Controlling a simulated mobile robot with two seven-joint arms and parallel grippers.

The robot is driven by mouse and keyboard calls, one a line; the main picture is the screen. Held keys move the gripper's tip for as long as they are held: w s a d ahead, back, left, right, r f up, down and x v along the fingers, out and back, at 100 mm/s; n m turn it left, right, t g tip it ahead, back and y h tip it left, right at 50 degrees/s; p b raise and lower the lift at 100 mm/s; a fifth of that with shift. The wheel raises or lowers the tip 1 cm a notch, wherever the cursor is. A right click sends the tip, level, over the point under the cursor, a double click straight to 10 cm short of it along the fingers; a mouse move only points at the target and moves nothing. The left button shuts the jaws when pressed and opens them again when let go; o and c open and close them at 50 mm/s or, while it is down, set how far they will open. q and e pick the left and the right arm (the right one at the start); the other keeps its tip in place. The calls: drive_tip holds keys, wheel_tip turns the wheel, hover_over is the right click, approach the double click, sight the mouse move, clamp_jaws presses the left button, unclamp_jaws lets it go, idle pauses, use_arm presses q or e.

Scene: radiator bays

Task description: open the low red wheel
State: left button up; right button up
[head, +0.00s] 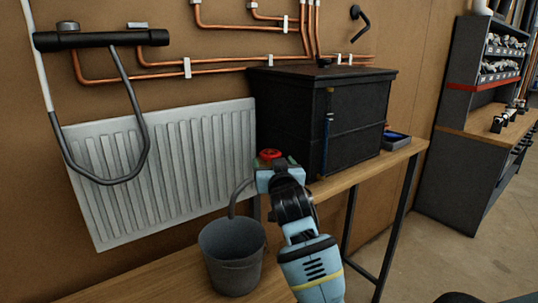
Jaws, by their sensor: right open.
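The red wheel (269,155) shows low beside the right end of the white radiator, just in front of the black cabinet. Only its upper part is visible; my right gripper hides what is below. My right gripper (275,170) is open, with its tip at the wheel in this view. I cannot tell whether the fingers touch the wheel or stand around it. My left gripper is not in view.
A grey bucket (225,270) stands on the wooden bench (150,280), with a curved grey pipe above it. The radiator (165,165), black cabinet (290,115), copper pipes (220,68) and a dark looped hose (135,105) surround the spot. Floor shows at right.

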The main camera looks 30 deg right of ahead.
sight(269, 154)
drive_tip(key=shift+x, duration=3.7)
drive_tip(key=c, duration=1)
